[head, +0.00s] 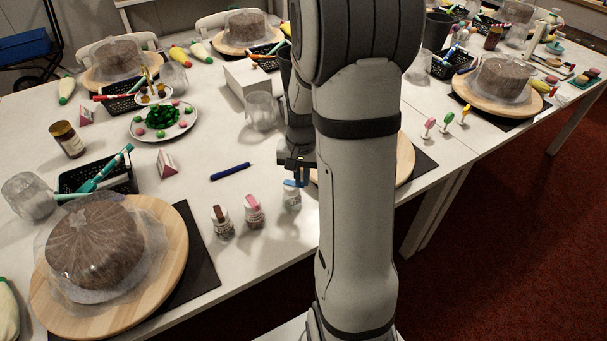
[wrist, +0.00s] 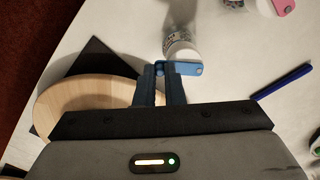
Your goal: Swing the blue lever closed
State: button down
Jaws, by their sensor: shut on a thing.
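The blue lever (wrist: 189,69) is a small flat flap on a small clear jar (wrist: 181,44) with a white top. In the head view the lever (head: 290,183) sits at the top of the upright jar (head: 291,200), just left of my arm. My gripper (wrist: 160,72) is at the lever's hinge side, with its two dark blue fingers closed on the lever's near end. In the head view my gripper (head: 300,180) is partly hidden.
Two similar jars, with a brown lever (head: 221,222) and a pink lever (head: 253,211), stand to the left. A blue pen (head: 230,172) lies behind them. A wooden turntable (wrist: 70,108) on a black mat is close beside my gripper. The table edge is near.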

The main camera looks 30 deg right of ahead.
aim_at(301, 186)
jog(key=shift+s+a+m, duration=0.1)
jog(key=shift+a+m, duration=0.05)
jog(key=shift+m, duration=0.35)
jog(key=c, duration=1.5)
grip_release()
jog(key=shift+r, duration=0.1)
notch_tip(301, 186, up, 8)
jog(key=shift+a+f, duration=0.1)
jog(key=shift+f, duration=0.1)
